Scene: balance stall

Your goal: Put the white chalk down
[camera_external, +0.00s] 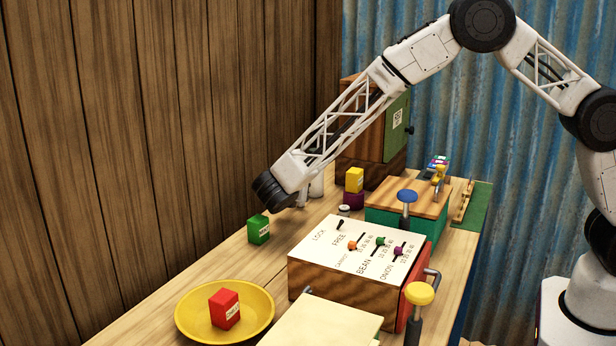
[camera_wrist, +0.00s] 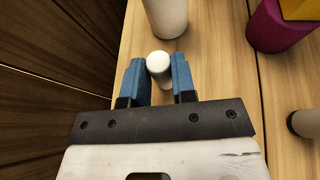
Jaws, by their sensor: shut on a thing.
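The white chalk (camera_wrist: 159,66) is a short pale cylinder between the two blue fingers of my gripper (camera_wrist: 157,82) in the wrist view. The fingers are shut on it, and its rounded end faces the camera. The wooden table top (camera_wrist: 215,75) lies below it; I cannot tell whether the chalk touches the wood. In the external view my gripper (camera_external: 300,198) is low over the back of the table, right of the green box (camera_external: 259,229). There the chalk cannot be made out.
A white cylinder (camera_wrist: 167,14) stands just beyond the chalk. A purple pot (camera_wrist: 275,28) with a yellow block and a small dark, pale-topped cylinder (camera_wrist: 303,123) are to the right. The lever box (camera_external: 350,250) and yellow plate (camera_external: 190,318) are nearer the front.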

